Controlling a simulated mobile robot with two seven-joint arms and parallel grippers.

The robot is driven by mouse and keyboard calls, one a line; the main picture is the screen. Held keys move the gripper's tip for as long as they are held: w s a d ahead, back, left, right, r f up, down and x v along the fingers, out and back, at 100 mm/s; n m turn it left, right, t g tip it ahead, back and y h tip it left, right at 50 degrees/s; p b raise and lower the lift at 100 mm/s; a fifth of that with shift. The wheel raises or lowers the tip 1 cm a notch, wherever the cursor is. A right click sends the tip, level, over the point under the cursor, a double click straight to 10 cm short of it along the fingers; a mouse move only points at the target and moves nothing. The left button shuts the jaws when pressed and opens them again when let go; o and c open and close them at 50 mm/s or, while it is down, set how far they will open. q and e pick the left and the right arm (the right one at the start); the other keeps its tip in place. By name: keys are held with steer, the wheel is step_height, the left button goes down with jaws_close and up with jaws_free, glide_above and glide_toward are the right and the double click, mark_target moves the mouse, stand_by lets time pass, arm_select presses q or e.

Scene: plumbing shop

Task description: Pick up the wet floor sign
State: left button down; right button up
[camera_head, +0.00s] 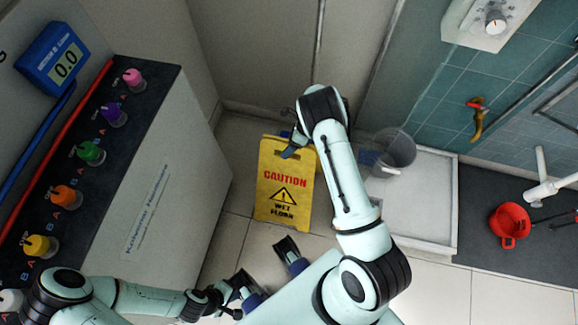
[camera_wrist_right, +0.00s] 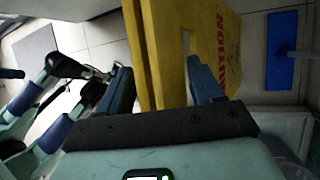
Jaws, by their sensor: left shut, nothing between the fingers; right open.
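The yellow wet floor sign (camera_head: 283,184) stands on the tiled floor in the middle of the head view, its "CAUTION WET FLOOR" face showing. It also shows large in the right wrist view (camera_wrist_right: 219,40). My right gripper (camera_head: 292,145) is at the sign's top edge, partly hidden by my right arm. In the right wrist view, my right gripper (camera_wrist_right: 160,83) is open, with yellow panels of the sign between its two fingers. Whether a finger touches the sign is unclear. My left gripper (camera_head: 232,302) is shut and empty, low in the head view, apart from the sign.
A display counter (camera_head: 184,158) with coloured valve knobs stands on the left. To the sign's right are a clear bucket (camera_head: 397,149) and a white shower tray (camera_head: 425,197). A red pot (camera_head: 511,222) lies farther right. A wall closes off the back.

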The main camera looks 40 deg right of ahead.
jaws_close()
steer(key=shift+w, duration=0.1)
